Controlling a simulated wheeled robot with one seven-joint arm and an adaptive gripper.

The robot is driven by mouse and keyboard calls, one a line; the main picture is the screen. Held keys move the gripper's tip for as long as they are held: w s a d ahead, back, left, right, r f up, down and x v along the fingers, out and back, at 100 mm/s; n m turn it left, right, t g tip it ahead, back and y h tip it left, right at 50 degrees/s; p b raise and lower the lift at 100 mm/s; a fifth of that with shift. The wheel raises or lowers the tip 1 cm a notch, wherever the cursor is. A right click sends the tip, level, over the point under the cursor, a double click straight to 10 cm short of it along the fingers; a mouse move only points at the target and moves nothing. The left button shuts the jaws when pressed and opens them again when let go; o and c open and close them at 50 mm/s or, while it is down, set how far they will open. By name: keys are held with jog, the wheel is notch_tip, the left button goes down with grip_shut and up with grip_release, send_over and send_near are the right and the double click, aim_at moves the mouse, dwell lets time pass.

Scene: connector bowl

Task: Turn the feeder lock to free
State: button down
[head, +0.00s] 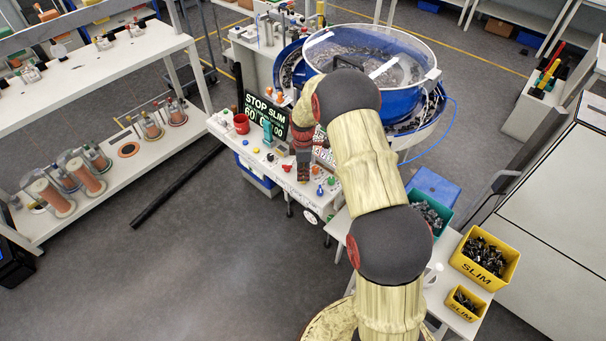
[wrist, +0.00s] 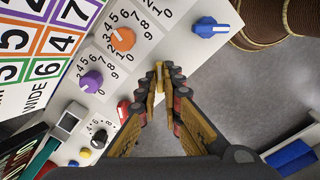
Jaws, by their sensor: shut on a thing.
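The control panel (head: 262,160) has several coloured knobs, and no label I can read marks the feeder lock. My gripper (head: 303,178) is at the panel's front right part. In the wrist view its fingers (wrist: 160,72) come together near the panel's edge, on a small tan piece (wrist: 159,82) that the fingers mostly hide. A red control (wrist: 124,110) is beside the left finger. A purple knob (wrist: 91,82), an orange knob (wrist: 123,39) and a blue knob (wrist: 209,27) stand on the panel, apart from the fingers.
A screen (head: 265,115) reads "STOP SLIM 60". A blue bowl feeder (head: 345,95) with a clear lid stands behind my arm. A red cup (head: 241,124) is on the panel. Yellow bins (head: 484,258) marked SLIM stand at right. Shelves with spools line the left.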

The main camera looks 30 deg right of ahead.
dwell(0.3)
jog(key=c, duration=2)
grip_release()
jog(key=shift+c, duration=0.2)
jog(key=shift+o, duration=0.4)
notch_tip(320, 180, up, 12)
